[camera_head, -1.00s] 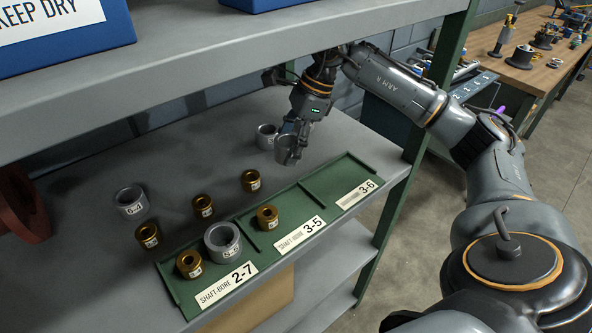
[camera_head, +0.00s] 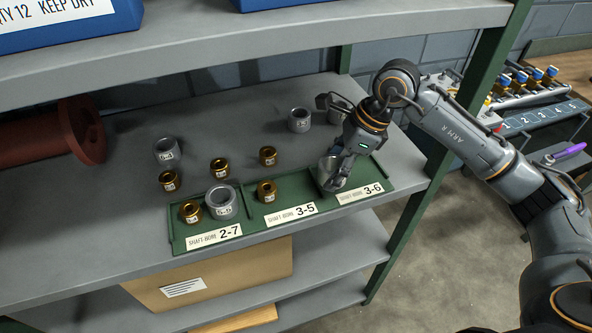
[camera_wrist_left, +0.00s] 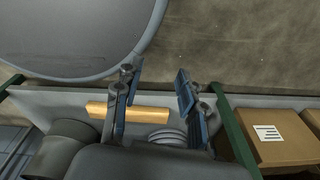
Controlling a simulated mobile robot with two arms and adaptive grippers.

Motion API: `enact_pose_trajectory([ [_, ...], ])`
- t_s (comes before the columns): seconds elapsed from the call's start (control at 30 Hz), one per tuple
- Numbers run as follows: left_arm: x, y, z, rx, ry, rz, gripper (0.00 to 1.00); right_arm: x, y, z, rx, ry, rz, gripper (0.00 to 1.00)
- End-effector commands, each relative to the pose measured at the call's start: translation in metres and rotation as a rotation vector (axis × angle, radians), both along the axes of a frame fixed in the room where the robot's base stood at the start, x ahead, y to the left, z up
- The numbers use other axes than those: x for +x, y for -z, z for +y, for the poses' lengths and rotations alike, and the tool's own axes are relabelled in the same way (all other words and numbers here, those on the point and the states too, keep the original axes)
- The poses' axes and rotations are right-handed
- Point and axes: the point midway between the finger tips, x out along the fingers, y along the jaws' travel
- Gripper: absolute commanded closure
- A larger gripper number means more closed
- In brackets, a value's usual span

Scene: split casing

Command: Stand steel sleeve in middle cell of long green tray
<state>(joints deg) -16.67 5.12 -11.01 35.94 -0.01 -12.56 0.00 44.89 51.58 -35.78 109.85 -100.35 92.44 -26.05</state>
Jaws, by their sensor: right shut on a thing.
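The long green tray (camera_head: 255,236) lies along the shelf's front edge, with cells labelled 2-7, 3-5 and 3-6. Its middle cell, 3-5, holds one brass bushing (camera_head: 267,192). My right gripper (camera_head: 338,178) is shut on a grey steel sleeve (camera_head: 328,169) at the 3-6 cell, just right of the divider. The fingers partly hide this sleeve, and I cannot tell whether it touches the tray floor. Another steel sleeve (camera_head: 221,203) stands in the 2-7 cell beside a brass bushing (camera_head: 191,212). My left gripper (camera_wrist_left: 155,80) is open and empty in the left wrist view, away from the tray.
Behind the tray stand steel sleeves (camera_head: 166,149) and (camera_head: 299,120), and brass bushings (camera_head: 169,180), (camera_head: 219,168) and (camera_head: 268,156). A red flanged spool (camera_head: 85,135) lies at the left. An upper shelf (camera_head: 250,45) overhangs. A green post (camera_head: 400,225) stands at the right.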

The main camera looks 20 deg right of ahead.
Motion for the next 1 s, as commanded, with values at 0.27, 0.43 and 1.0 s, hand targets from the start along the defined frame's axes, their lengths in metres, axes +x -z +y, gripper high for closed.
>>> enact_pose_trajectory([
  [0.27,-0.014,-0.024,-0.013,-0.015,0.004,0.021,0.6,0.023,-0.005,0.06,0.004,-0.001,-0.003,1.0],
  [0.43,-0.016,-0.027,-0.016,-0.019,0.007,0.024,0.6,0.028,-0.002,0.073,0.001,0.0,-0.004,1.0],
  [1.0,-0.012,-0.043,-0.008,-0.009,0.003,0.019,0.6,0.028,0.034,0.073,0.001,0.001,-0.005,1.0],
])
